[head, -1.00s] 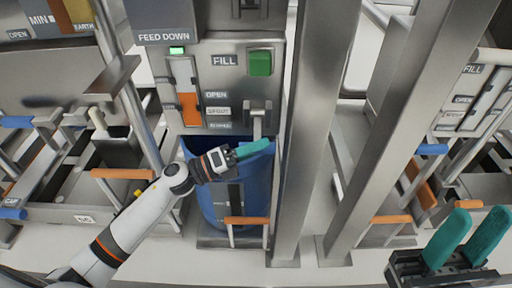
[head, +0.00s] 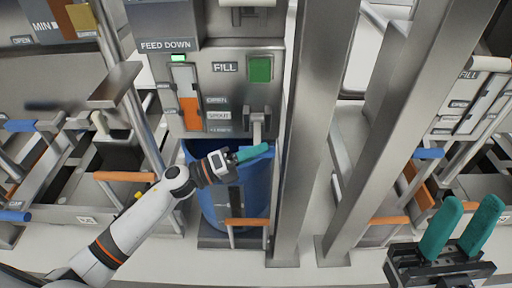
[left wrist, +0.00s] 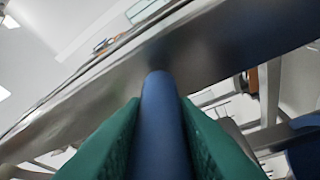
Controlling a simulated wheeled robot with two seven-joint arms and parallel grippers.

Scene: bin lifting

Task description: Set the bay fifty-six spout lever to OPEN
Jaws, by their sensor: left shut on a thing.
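The spout lever (head: 257,130) hangs down from a metal bracket on the grey bay panel, right of the small OPEN, SPOUT and lower labels (head: 217,115). The lowest label is hard to read. My left gripper (head: 256,152) is shut on the lever's lower end. In the left wrist view its green fingers (left wrist: 160,140) press on both sides of a dark blue-grey round bar (left wrist: 160,105), the lever's grip. The fingers hide the lever's end in the head view. My right gripper (head: 466,215) is open and empty at the lower right, away from the panel.
A blue bin (head: 207,205) stands under the panel, behind my left wrist, with an orange-topped rail (head: 247,222) in front. A green FILL button (head: 260,69) sits above the lever. Thick steel posts (head: 310,140) stand close to the right of the lever.

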